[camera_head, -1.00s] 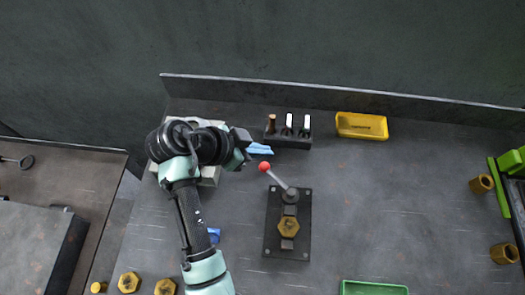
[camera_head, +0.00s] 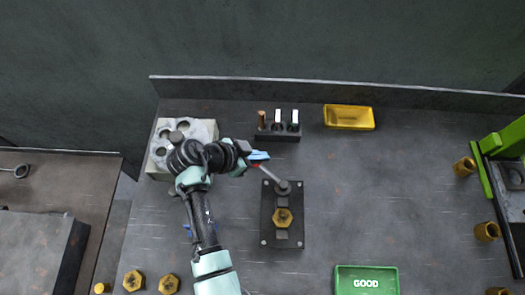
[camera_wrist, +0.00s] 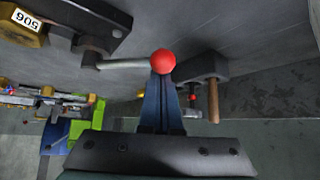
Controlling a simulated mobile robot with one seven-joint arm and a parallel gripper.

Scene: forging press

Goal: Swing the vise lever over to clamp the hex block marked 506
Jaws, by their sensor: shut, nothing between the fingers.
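The vise (camera_head: 268,228) is a dark plate with a grey lever (camera_head: 271,178) angled up and left from its pivot. The lever's red ball knob (camera_wrist: 162,62) shows in full in the wrist view; in the head view my gripper mostly hides it. The brass hex block (camera_head: 283,217) sits in the vise, and its 506 label (camera_wrist: 25,18) shows in the wrist view. My gripper (camera_head: 260,156) is shut and empty, its blue fingers (camera_wrist: 160,105) right at the knob. I cannot tell whether they touch it.
A dark rack (camera_head: 278,135) with upright pieces stands behind the vise, near a yellow tray (camera_head: 348,117). A pale block with round holes (camera_head: 158,155) lies left. A green GOOD tray (camera_head: 367,283) is at front right.

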